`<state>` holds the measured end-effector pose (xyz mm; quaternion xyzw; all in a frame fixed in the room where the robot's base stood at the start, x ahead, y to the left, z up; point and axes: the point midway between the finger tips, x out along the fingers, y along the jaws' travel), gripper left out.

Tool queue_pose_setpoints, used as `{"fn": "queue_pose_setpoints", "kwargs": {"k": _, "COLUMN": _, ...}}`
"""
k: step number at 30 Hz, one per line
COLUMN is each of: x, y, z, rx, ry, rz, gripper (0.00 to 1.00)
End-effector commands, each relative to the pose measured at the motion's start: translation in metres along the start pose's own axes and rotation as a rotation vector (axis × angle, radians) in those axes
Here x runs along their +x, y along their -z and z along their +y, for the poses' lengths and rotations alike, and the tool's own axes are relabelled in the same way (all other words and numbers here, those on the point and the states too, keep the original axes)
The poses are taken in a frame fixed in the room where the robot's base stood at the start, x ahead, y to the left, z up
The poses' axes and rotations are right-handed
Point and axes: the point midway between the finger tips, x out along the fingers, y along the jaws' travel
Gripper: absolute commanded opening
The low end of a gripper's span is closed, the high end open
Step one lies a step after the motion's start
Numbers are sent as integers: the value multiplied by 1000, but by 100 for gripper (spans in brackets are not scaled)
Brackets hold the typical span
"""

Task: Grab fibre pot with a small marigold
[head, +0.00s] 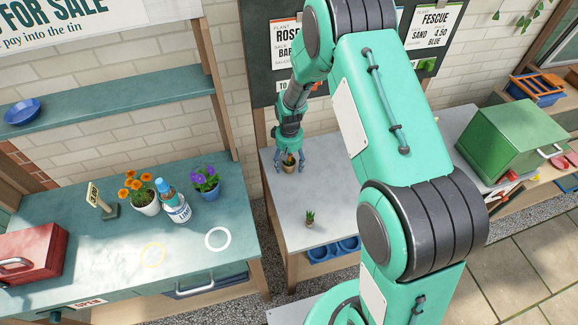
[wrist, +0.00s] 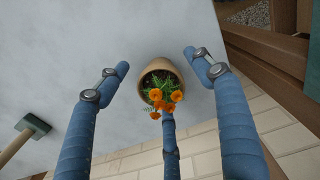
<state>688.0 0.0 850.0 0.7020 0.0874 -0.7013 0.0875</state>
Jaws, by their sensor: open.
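The fibre pot with a small marigold (head: 289,166) stands upright on the grey bench top, near its back left corner. In the wrist view it is a tan pot (wrist: 153,71) with dark soil and several orange flowers, just beyond my fingers. My gripper (head: 291,164) is above and around it, pointing down. In the wrist view my gripper (wrist: 155,68) is open, with blue fingers to the left and right of the pot and a third finger below it. Gaps show at the left and right; whether the lower finger touches the pot or flowers I cannot tell.
A small green plant (head: 310,218) stands nearer on the grey bench (head: 330,205). A tool with a green head (wrist: 33,125) lies at the left of the wrist view. The left counter holds potted flowers (head: 205,180) and a bottle (head: 177,208). A green box (head: 512,140) stands right.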

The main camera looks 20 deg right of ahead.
Motion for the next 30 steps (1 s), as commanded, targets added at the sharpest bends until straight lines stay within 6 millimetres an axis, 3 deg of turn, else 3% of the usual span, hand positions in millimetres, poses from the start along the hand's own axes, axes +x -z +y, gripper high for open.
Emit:
{"fn": "queue_pose_setpoints", "kwargs": {"k": 14, "x": 0, "y": 0, "z": 0, "rx": 0, "ry": 0, "rz": -1, "gripper": 67}}
{"fn": "queue_pose_setpoints", "kwargs": {"k": 22, "x": 0, "y": 0, "z": 0, "rx": 0, "ry": 0, "rz": -1, "gripper": 16}}
{"fn": "queue_pose_setpoints", "kwargs": {"k": 30, "x": 0, "y": 0, "z": 0, "rx": 0, "ry": 0, "rz": -1, "gripper": 15}}
